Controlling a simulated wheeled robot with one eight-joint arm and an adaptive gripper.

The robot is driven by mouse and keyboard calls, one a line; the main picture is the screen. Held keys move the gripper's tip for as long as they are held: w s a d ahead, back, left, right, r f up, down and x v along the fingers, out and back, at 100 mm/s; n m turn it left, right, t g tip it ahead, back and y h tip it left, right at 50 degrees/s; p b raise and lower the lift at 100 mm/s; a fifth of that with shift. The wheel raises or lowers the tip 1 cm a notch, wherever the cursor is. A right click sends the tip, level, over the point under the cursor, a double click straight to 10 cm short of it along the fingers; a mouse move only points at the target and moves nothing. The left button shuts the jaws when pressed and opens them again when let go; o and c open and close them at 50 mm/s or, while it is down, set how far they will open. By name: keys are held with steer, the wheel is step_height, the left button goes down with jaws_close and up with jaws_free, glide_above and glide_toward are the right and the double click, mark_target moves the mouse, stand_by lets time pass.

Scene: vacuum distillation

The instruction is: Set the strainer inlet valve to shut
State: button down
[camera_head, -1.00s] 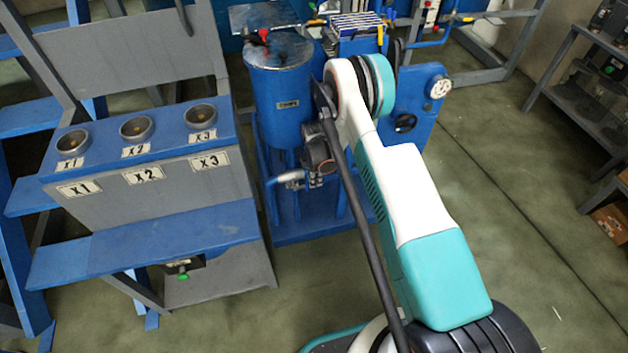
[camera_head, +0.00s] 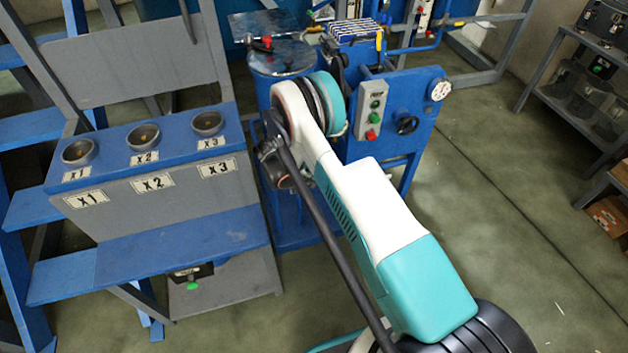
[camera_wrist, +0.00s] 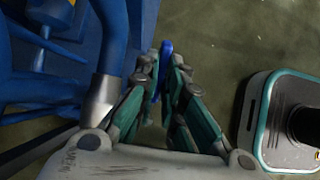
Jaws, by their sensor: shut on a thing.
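In the wrist view my gripper (camera_wrist: 165,72) has its two fingers closed on a narrow blue handle (camera_wrist: 165,60), which shows between the fingertips and just beyond them. I take it for the strainer inlet valve's handle, but no label shows. The valve body and the handle's angle to the pipe cannot be made out. A silver pipe end (camera_wrist: 100,98) on a blue pipe (camera_wrist: 112,45) lies just left of the fingers. In the head view my arm hides the gripper and the handle.
A blue tank (camera_head: 264,92) stands behind my arm, with a red-handled fitting (camera_head: 267,42) on top. A blue panel (camera_head: 405,105) with a grey button box (camera_head: 371,108) is right of it. The X1–X3 stand (camera_head: 150,190) is at left. Open floor (camera_head: 510,230) lies right.

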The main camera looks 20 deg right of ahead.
steer(key=shift+a+r, duration=0.1)
steer(key=shift+a, duration=0.05)
stand_by(0.4)
steer(key=c, duration=1.7)
jaws_free()
step_height(320, 180, up, 10)
